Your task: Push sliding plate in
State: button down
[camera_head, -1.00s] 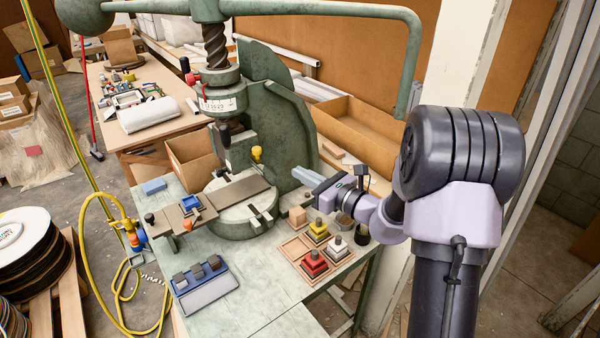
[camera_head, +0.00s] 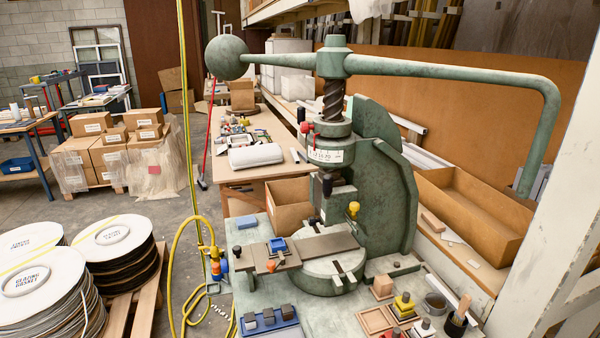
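The green fly press (camera_head: 380,180) stands on the bench. A flat grey-brown sliding plate (camera_head: 322,246) lies across its round bed (camera_head: 318,281), below the ram (camera_head: 334,200). The plate's left end (camera_head: 262,262) sticks out to the left of the bed, clear of the ram. A small blue holder (camera_head: 278,246) sits on that left part; I cannot tell what is in it. A dark knob (camera_head: 237,252) shows at the far left end. My gripper and arm are not in this view.
A ball-ended lever (camera_head: 450,70) reaches across above the press. Blue-trayed blocks (camera_head: 268,320) stand front left, and colored knobbed pieces (camera_head: 403,306) and a dark cup (camera_head: 455,325) front right. A yellow hose (camera_head: 176,270) hangs left of the bench. A white post (camera_head: 545,250) stands right.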

aim_at(254, 256)
jog(key=j+z, duration=0.1)
jog(key=j, duration=0.45)
jog(key=k+j+z, duration=0.1)
jog(key=j, duration=0.45)
jog(key=k+j+z, duration=0.1)
jog(key=j, duration=0.5)
jog(key=i+j+z, duration=0.2)
jog(key=i+j, duration=0.55)
jog(key=j, duration=0.15)
